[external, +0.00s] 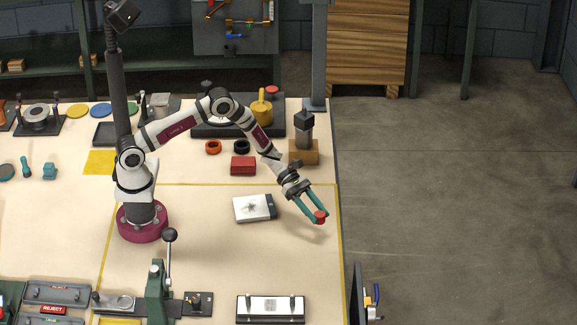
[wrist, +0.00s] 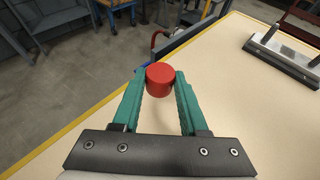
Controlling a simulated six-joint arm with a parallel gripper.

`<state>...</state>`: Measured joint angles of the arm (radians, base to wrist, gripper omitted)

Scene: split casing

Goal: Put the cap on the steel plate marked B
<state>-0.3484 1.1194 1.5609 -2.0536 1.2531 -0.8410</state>
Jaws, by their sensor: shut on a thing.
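A small red cap (external: 320,217) is pinched between the green fingertips of my gripper (external: 317,214). In the wrist view the red cap (wrist: 160,77) sits upright between the two tips of my gripper (wrist: 160,86). It is held over the right part of the bench, apparently above the surface. A pale steel plate on a dark base (external: 270,309) lies at the front of the bench, and the wrist view shows it at upper right (wrist: 284,52). I cannot read a letter B on it. A white block with a dark end (external: 254,208) lies left of my gripper.
A red box (external: 243,165) and a wooden block with a dark post (external: 304,150) stand behind. A green lever press (external: 157,290) stands at front left. The bench's right edge is close to my gripper. Bare bench lies between the cap and the front plate.

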